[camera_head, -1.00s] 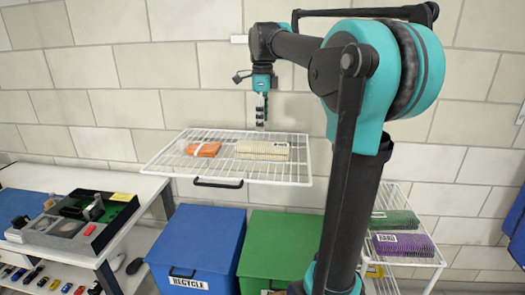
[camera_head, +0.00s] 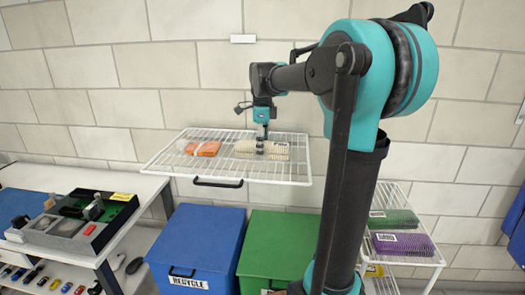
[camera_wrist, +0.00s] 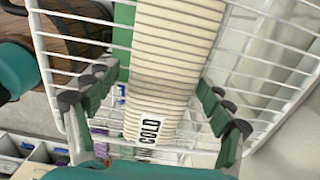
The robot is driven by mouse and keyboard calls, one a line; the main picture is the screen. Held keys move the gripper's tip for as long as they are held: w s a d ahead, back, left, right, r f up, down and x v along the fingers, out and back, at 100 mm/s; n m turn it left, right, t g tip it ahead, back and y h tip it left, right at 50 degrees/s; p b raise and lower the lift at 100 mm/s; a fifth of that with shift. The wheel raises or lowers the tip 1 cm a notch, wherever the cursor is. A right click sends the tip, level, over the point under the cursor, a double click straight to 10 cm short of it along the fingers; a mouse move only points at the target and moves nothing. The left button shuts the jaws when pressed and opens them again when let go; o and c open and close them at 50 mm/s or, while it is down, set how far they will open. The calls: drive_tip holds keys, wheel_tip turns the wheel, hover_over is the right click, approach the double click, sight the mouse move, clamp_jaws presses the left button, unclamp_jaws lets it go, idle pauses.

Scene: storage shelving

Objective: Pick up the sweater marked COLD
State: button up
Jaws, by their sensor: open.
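The cream ribbed sweater with the COLD label (camera_wrist: 172,50) lies folded on the white wire shelf (camera_head: 222,168). It also shows in the head view (camera_head: 246,148), partly hidden behind my gripper. My gripper (camera_head: 260,151) is lowered to the sweater in the head view. In the wrist view my gripper (camera_wrist: 155,118) is open, with one finger on each side of the sweater's labelled end. The fingers look apart from the cloth.
An orange folded item (camera_head: 203,148) lies left of the sweater on the same shelf. A blue RECYCLE bin (camera_head: 196,245) and a green bin (camera_head: 272,245) stand below. A lower rack at right holds a green item (camera_head: 395,219) and a purple item (camera_head: 404,245). A wall is behind.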

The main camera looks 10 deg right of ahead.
drive_tip(key=c, duration=1.5)
drive_tip(key=shift+o, duration=0.2)
drive_tip(key=shift+r, duration=0.15)
